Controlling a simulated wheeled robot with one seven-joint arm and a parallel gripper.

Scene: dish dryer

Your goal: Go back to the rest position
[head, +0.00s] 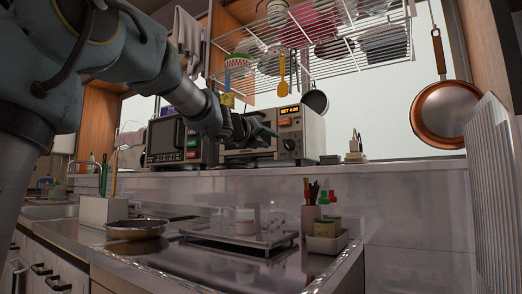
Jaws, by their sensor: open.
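My arm reaches in from the upper left of the head view. My gripper (264,133) is at its end, raised well above the counter, in front of the toaster oven (300,134). Its fingers point to the right, are open and seem to hold nothing. The wire dish rack (330,62) hangs above and behind it, with bowls, plates and utensils in it. A yellow spatula (281,68) hangs under the rack, above the gripper. I cannot tell the exact gap between the gripper and the oven.
A microwave (180,142) stands on the ledge. A copper pan (446,114) hangs at right. The air right of the gripper looks free.

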